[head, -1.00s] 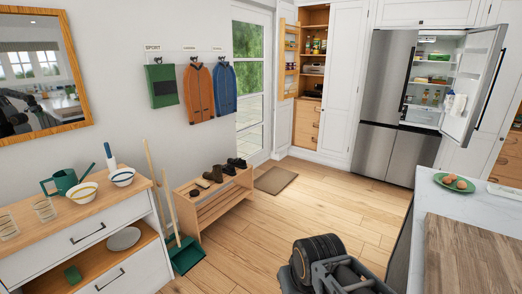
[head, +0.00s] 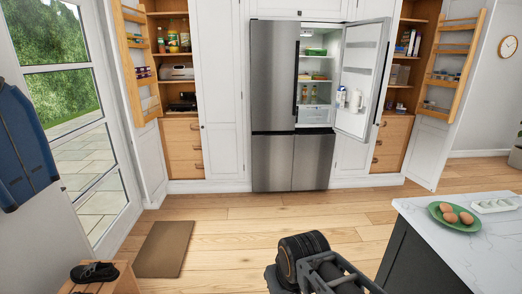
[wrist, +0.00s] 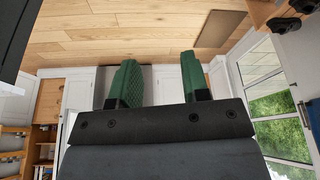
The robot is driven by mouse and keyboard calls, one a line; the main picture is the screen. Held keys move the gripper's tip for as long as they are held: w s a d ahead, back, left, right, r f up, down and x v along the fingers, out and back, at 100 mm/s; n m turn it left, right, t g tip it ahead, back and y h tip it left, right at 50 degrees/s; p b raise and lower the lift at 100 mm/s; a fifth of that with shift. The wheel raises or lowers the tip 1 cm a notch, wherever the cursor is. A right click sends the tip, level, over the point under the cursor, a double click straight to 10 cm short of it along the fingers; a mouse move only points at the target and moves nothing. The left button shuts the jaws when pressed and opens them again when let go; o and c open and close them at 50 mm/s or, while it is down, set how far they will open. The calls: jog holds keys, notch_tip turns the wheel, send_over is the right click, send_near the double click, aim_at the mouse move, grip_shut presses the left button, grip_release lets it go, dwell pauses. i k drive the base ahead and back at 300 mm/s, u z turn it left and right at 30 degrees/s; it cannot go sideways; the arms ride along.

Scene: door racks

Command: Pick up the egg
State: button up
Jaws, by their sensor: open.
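Several brown eggs (head: 449,217) lie on a green plate (head: 474,226) on the marble-topped island at the right of the head view. My gripper shows in the wrist view (wrist: 160,82) with two green fingers held apart and nothing between them. In the head view my folded arm is at the bottom middle, well to the left of the plate, and the fingertips are hidden. The eggs are not in the wrist view.
A white egg tray (head: 495,205) sits beside the plate on the island (head: 440,245). The fridge (head: 272,110) ahead has its upper right door (head: 361,80) open. A doormat (head: 165,248) and shoe bench (head: 105,285) are at left. The wooden floor ahead is clear.

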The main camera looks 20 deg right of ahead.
aim_at(445, 207)
jog(key=z, duration=1.1)
jog(key=i, duration=1.65)
jog(key=z, duration=0.9)
